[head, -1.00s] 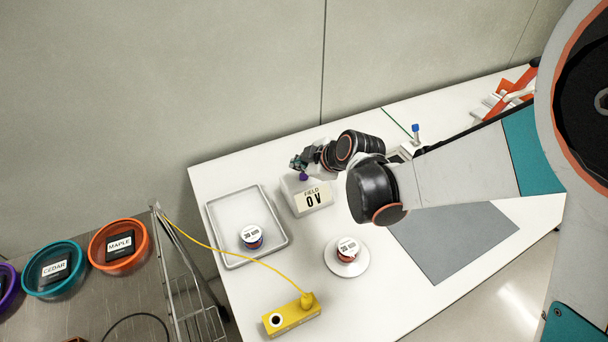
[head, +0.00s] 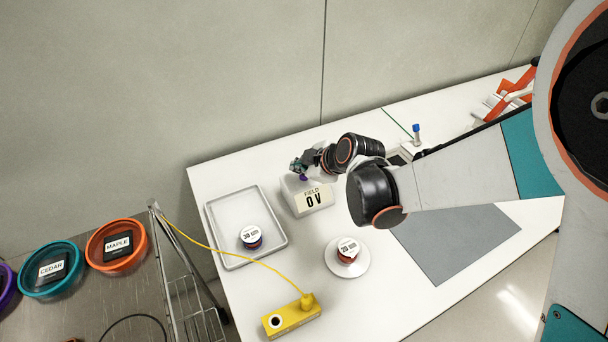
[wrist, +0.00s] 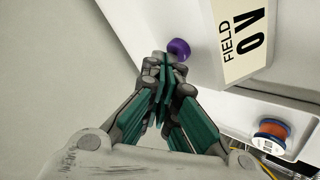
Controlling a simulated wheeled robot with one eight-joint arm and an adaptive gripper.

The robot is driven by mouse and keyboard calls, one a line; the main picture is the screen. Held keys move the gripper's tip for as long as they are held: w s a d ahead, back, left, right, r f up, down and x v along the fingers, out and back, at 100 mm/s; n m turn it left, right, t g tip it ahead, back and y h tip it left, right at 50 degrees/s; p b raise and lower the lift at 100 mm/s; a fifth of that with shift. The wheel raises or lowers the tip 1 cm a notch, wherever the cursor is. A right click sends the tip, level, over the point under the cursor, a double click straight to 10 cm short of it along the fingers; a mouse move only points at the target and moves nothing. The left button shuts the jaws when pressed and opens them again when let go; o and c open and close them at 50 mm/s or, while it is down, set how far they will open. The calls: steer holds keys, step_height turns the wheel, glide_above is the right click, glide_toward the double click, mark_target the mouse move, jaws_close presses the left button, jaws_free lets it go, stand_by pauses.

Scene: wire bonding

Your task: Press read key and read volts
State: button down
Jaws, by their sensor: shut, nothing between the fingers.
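A white meter box (head: 298,206) stands on the table, with a sloped face that reads "FIELD 0 V" (head: 313,197). It also shows in the wrist view (wrist: 242,42). A round purple key (wrist: 178,49) sits on the box top, and only a bit of it (head: 303,178) shows in the head view. My gripper (head: 297,165) is shut and empty. In the wrist view its fingertips (wrist: 162,62) are right beside the key. I cannot tell whether they touch it.
A grey tray (head: 218,211) holds a labelled spool (head: 251,237). Another spool (head: 347,250) stands on a white round dish (head: 361,262). A yellow block (head: 291,319) with a yellow cable lies at the table's front. A grey mat (head: 455,245) lies right. Labelled bowls (head: 119,264) stand left.

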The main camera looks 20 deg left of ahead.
mark_target(302, 177)
steer(key=shift+f, duration=0.3)
steer(key=shift+r, duration=0.1)
stand_by(0.4)
steer(key=shift+r+p, duration=0.45)
steer(key=shift+r, duration=0.45)
steer(key=shift+r+p, duration=1.65)
steer(key=shift+r, duration=0.8)
